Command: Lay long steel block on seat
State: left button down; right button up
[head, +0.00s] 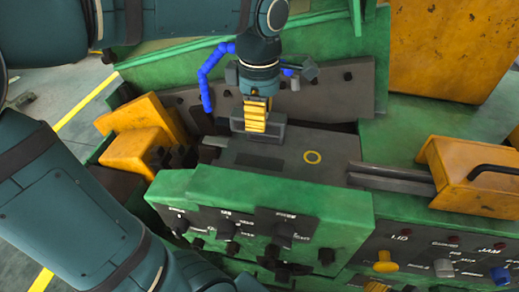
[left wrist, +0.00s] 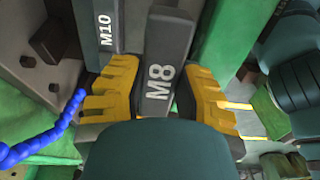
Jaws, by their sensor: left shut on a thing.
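My left gripper (head: 255,127) points down over the grey machine bed, its yellow fingers shut on a grey steel block (head: 276,134). In the left wrist view the left gripper (left wrist: 160,95) has its fingers on both sides of this block (left wrist: 168,45), which is marked M8. The block is low over the flat grey plate (head: 290,170); I cannot tell whether it touches. No part is clearly labelled as the seat. My right gripper is not in view.
A grey piece marked M10 (left wrist: 106,28) stands left of the held block in the wrist view. A blue segmented hose (head: 205,80) hangs left of the gripper. A green control panel (head: 265,215) borders the front; yellow housings (head: 145,140) stand left and right (head: 470,175).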

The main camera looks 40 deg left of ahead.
pick_arm(q)
notch_tip(320, 180, down, 5)
jog(key=shift+s+d+f+b, duration=0.1)
jog(key=shift+f+b, duration=0.05)
jog(key=shift+b, duration=0.15)
jog(key=shift+f, duration=2.2)
jog(key=shift+b, duration=0.3)
jog(key=shift+f, duration=0.1)
jog(key=c, duration=0.7)
grip_release()
jog(key=shift+c, duration=0.2)
